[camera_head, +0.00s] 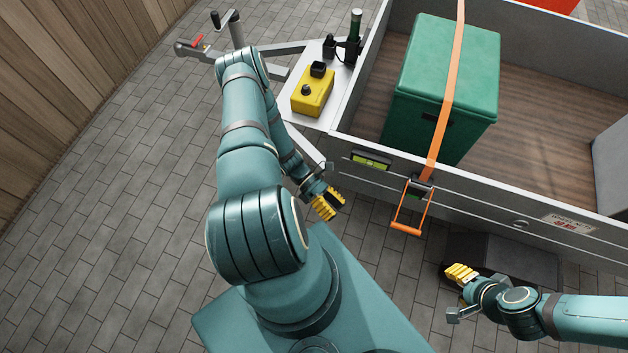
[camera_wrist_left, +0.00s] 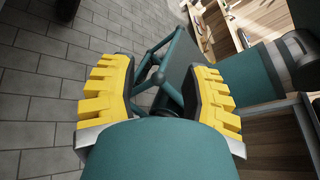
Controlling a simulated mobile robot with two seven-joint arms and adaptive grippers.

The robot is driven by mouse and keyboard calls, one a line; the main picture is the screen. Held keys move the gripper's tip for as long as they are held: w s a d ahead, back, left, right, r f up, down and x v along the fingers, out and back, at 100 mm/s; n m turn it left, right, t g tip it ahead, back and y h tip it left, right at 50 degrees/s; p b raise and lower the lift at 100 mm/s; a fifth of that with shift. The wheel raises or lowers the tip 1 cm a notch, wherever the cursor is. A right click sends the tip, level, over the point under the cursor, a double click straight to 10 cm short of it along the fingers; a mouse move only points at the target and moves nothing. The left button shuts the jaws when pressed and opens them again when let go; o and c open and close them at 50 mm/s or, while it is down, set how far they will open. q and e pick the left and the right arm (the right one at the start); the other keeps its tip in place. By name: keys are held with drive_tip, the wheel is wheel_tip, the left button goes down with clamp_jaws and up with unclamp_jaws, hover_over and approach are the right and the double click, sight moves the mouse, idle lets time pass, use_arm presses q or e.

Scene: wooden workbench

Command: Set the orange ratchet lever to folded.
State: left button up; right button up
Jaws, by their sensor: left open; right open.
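The orange ratchet lever (camera_head: 407,229) hangs on the outside of the trailer's near side wall, with its handle bar pointing down and out from the dark ratchet body (camera_head: 418,188). An orange strap (camera_head: 444,100) runs from the ratchet up over a green box. My left gripper (camera_head: 332,205) is open and empty, left of the lever and apart from it. In the left wrist view its yellow fingers (camera_wrist_left: 158,95) are spread with nothing between them; the lever cannot be made out there. My right gripper (camera_head: 458,273) is open, right of and below the lever, near a dark fender, and touches nothing visible.
The green box (camera_head: 410,75) stands on the wooden trailer floor. A yellow box (camera_head: 314,97) sits on the drawbar plate. A black fender (camera_head: 520,262) juts out below the wall.

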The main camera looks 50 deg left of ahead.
use_arm(q)
drive_tip(key=s+a+n+t, duration=0.2)
drive_tip(key=a+n+t, duration=0.4)
drive_tip(key=n+t, duration=0.1)
drive_tip(key=shift+s+a+f+h, duration=0.15)
drive_tip(key=shift+a+f+h, duration=0.2)
drive_tip(key=shift+f+h, duration=0.1)
drive_tip(key=shift+c, duration=0.4)
